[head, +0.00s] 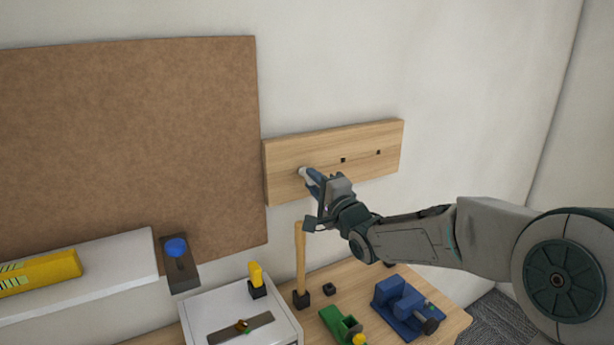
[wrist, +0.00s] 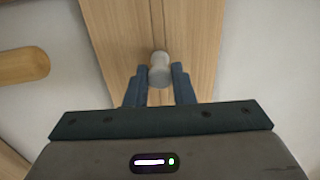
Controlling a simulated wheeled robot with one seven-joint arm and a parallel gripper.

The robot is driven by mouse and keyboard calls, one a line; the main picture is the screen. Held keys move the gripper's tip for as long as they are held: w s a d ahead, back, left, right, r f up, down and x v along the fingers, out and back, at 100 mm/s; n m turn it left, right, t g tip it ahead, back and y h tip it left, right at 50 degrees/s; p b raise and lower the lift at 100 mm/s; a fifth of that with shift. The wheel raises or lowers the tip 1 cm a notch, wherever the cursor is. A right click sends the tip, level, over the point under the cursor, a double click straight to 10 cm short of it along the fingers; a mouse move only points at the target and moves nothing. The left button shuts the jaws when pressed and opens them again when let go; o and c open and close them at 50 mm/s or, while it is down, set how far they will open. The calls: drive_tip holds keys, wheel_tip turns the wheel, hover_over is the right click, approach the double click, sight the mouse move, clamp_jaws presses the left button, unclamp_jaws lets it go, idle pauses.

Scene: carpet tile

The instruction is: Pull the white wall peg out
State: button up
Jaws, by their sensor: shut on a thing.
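The white wall peg (head: 304,172) is at the left part of the wooden wall board (head: 280,151). In the wrist view the peg (wrist: 160,68) sticks out from the board (wrist: 192,30) between the two blue fingertips. My gripper (head: 314,180) is shut on the peg, and the fingers partly cover it in the head view. The peg's far end meets the board or lies close to it; I cannot tell how deep it sits. Two dark square holes (head: 343,160) show to the right on the board.
A brown board (head: 130,140) hangs at left.

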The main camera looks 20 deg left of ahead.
drive_tip(key=shift+d, duration=0.1)
drive_tip(key=shift+v, duration=2.45)
drive_tip(key=shift+s, duration=0.1)
drive_tip(key=p+v, duration=0.2)
drive_tip(key=v, duration=0.8)
